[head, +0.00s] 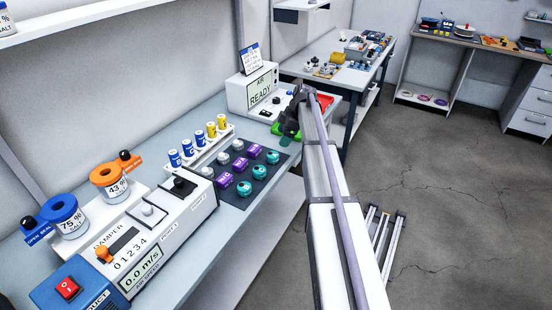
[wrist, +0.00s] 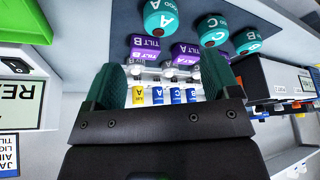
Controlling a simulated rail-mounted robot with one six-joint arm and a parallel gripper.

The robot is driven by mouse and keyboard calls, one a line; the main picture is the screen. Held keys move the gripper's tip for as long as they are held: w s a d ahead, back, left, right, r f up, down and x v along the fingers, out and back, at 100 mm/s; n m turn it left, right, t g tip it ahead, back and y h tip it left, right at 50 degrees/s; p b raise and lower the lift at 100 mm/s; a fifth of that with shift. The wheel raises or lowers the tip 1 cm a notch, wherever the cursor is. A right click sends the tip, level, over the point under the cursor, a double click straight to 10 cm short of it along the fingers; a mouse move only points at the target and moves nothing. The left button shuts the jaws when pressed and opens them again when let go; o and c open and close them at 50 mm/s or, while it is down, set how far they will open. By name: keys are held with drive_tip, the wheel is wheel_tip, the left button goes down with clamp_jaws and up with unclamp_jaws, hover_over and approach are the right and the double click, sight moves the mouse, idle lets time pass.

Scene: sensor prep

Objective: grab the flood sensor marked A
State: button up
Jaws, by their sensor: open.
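The flood sensor marked A (wrist: 164,20) is a teal round puck with white lettering at the top of the wrist view. In the head view it appears to be the far teal puck (head: 272,157) on the dark mat (head: 232,196), judging by the row order. Teal pucks marked C (wrist: 213,30) and B (wrist: 246,41) stand beside it. My gripper (wrist: 160,85) is open, with green fingers wide apart and nothing held. In the head view my gripper (head: 289,130) is above the bench, just beyond sensor A and apart from it.
Purple tilt sensors (head: 240,166) and white sensors (head: 223,158) stand in rows beside the teal ones. Blue and yellow cylinders (head: 198,138) stand in a rack behind. The READY box (head: 262,90) is close beyond my gripper. A damper unit (head: 140,250) stands at the near end.

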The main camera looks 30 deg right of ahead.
sight(273, 155)
drive_tip(key=b+x, duration=0.9)
drive_tip(key=x, duration=0.1)
drive_tip(key=shift+a+f, duration=0.1)
drive_tip(key=shift+f, duration=0.3)
drive_tip(key=shift+r, duration=0.2)
drive_tip(key=c, duration=1)
